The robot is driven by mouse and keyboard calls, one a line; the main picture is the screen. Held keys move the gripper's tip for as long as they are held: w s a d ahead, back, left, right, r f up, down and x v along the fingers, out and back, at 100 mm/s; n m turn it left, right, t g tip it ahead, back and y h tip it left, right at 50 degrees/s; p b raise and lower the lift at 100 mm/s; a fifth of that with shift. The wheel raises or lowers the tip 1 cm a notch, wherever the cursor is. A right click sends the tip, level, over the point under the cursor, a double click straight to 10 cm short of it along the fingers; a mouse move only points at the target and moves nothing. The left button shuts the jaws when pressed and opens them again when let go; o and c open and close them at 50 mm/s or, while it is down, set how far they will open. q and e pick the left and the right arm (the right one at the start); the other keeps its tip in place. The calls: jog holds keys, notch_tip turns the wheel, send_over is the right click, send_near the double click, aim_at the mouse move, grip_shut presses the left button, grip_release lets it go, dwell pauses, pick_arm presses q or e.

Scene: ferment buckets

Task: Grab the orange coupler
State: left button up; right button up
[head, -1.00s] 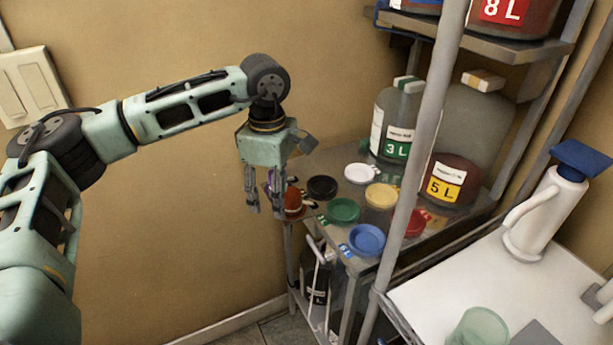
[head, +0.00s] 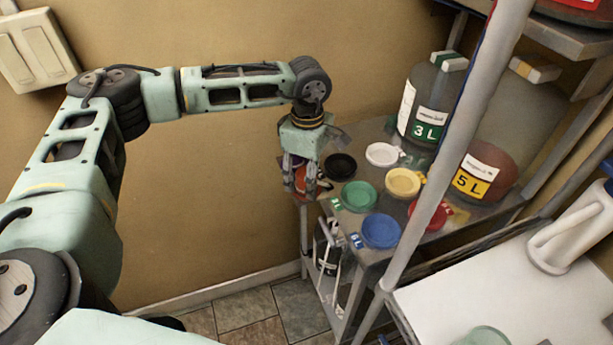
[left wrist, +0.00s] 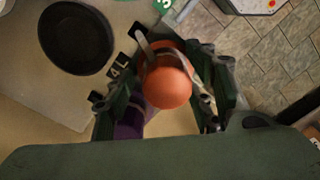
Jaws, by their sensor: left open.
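The orange coupler (left wrist: 166,85) shows in the left wrist view as a rounded orange piece between the two fingers of my left gripper (left wrist: 165,100). In the head view the orange coupler (head: 301,180) shows partly, behind and between the fingers of my left gripper (head: 302,186), at the left end of the metal shelf (head: 345,139). The fingers stand open around it, one on each side; I cannot tell whether they touch it. A purple thing (left wrist: 130,122) shows beside it, partly hidden by a finger. My right gripper is out of view.
A black lid (head: 340,166), a green lid (head: 358,195), a blue lid (head: 381,231) and other coloured lids lie close by. The 3 L bottle (head: 431,100) and 5 L bottle (head: 485,173) stand behind. A metal post (head: 447,130) rises at the right.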

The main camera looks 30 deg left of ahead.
pick_arm(q)
jog(key=shift+s, duration=0.1)
jog(key=c, duration=0.9)
jog(key=shift+r, duration=0.1)
jog(key=c, duration=0.3)
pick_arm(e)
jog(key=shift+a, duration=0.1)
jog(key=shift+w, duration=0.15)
